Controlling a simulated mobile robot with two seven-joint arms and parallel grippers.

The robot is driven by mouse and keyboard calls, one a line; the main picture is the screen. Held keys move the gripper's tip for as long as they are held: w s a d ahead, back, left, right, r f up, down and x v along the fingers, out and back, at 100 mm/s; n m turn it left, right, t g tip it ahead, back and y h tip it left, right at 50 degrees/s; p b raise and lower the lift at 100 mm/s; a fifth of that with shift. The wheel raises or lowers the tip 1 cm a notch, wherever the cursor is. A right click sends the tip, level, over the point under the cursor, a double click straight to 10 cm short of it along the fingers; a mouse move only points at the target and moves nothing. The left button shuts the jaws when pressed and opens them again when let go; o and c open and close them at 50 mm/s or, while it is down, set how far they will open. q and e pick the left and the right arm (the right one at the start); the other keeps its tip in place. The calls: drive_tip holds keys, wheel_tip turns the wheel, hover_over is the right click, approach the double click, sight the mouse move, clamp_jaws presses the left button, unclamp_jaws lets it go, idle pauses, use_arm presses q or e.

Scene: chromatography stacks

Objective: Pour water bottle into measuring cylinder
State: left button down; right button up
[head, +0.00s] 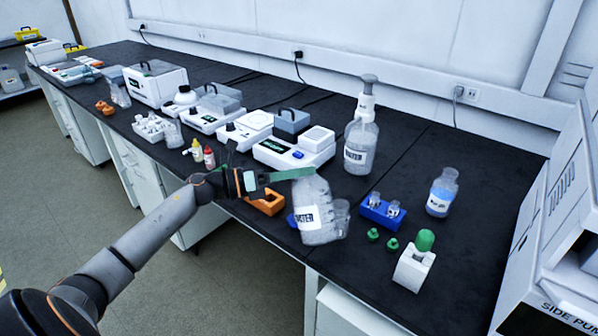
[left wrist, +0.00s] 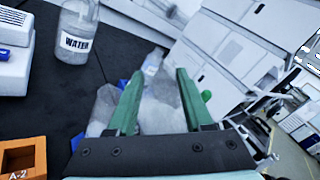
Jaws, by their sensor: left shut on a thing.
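In the left wrist view the bottle shows as a pale, see-through shape (left wrist: 158,112) between the green fingers (left wrist: 158,78). A clear cylinder-like vessel (head: 342,214) is close beside the bottle on its right, partly overlapped by it; I cannot tell whether they touch. My right gripper is not in view.
A second WATER bottle (head: 358,158) with a pump top stands behind. A blue vial rack (head: 381,214), green caps (head: 392,244), a white block with a green top (head: 412,268) and a small bottle (head: 440,194) are to the right. An orange block (head: 268,204) is left. The right rear bench is clear.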

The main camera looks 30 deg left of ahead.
use_arm(q)
drive_tip(key=shift+n, duration=0.3)
drive_tip(key=shift+r, duration=0.1)
drive_tip(key=shift+n+p, duration=0.35)
drive_tip(key=shift+n, duration=0.05)
drive_tip(key=shift+n+p, duration=0.3)
drive_tip(key=shift+n, duration=0.1)
idle(0.4)
